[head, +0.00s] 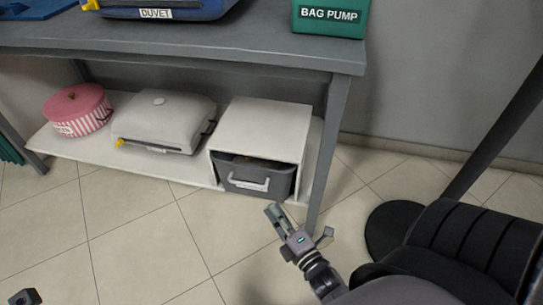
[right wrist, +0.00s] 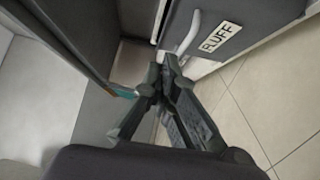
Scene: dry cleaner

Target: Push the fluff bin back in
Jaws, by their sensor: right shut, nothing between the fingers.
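The fluff bin (head: 240,172) is a dark grey drawer-like bin with a pale handle. It sits in the open white box (head: 262,125) on the low shelf, its front near the box's opening; I cannot tell exactly how far it sticks out. In the right wrist view the bin (right wrist: 261,14) shows its FLUFF label and handle. My right gripper (head: 273,211) is shut and empty, in front of and below the bin's right part. In the right wrist view its fingertips (right wrist: 163,78) are close to the handle; contact is unclear. A small tip of my left gripper (head: 25,297) shows at the lower left.
A table leg (head: 328,150) stands just right of the white box. A pale grey case (head: 163,120) and a pink striped round box (head: 77,108) share the shelf (head: 150,168). A black round base (head: 385,228) stands on the floor at right. The tiled floor in front is clear.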

